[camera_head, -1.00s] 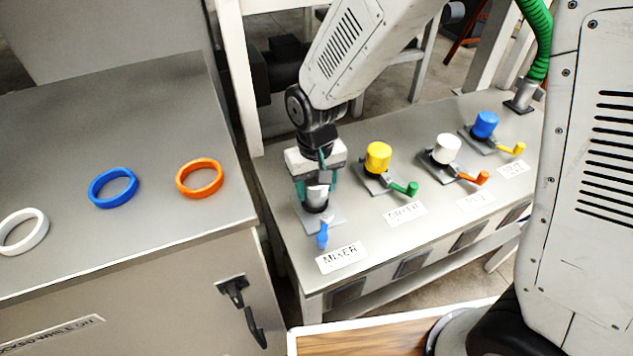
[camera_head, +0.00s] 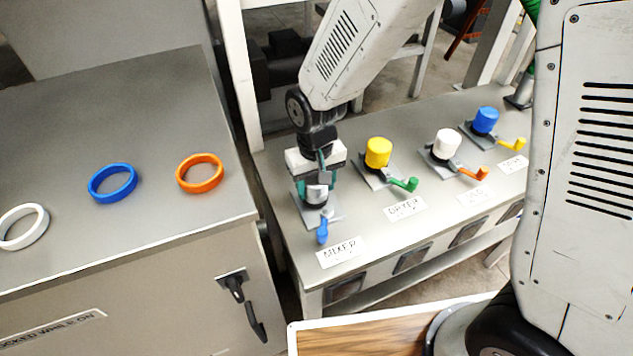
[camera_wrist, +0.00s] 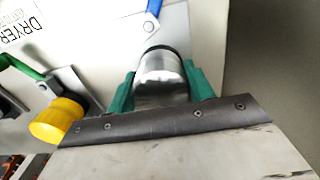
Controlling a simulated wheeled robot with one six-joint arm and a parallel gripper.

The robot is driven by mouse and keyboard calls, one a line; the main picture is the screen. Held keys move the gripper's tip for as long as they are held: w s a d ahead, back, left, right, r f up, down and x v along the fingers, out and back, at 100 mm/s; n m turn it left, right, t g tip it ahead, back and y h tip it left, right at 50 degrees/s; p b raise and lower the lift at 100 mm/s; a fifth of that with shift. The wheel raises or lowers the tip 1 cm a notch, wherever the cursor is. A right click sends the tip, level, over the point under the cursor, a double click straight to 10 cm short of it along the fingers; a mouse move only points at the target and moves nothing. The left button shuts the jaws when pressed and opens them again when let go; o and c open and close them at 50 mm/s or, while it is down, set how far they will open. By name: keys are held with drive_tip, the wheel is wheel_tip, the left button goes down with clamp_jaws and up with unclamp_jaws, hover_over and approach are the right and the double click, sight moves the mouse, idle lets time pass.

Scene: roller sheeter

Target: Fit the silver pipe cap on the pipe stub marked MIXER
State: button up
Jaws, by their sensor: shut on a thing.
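My gripper (camera_head: 317,180) points down over the stub marked MIXER, at the near left of the grey bench. It is shut on the silver pipe cap (camera_head: 316,194), which shows between the green fingers in the wrist view (camera_wrist: 162,80). The cap is upright at the stub on its grey base plate (camera_head: 333,214). The stub is hidden by the cap and fingers, so I cannot tell how far the cap is seated. A blue valve handle (camera_head: 322,232) sticks out towards the MIXER label (camera_head: 341,252).
Right of MIXER stand stubs with a yellow cap (camera_head: 378,152), a white cap (camera_head: 447,142) and a blue cap (camera_head: 486,120). The DRYER label (camera_head: 404,208) is beside the yellow one. White, blue (camera_head: 112,183) and orange (camera_head: 200,173) rings lie on the left cabinet.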

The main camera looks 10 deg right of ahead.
drive_tip(key=shift+f, duration=0.2)
drive_tip(key=o, duration=1.1)
wheel_tip(320, 180, up, 8)
drive_tip(key=shift+f, duration=0.1)
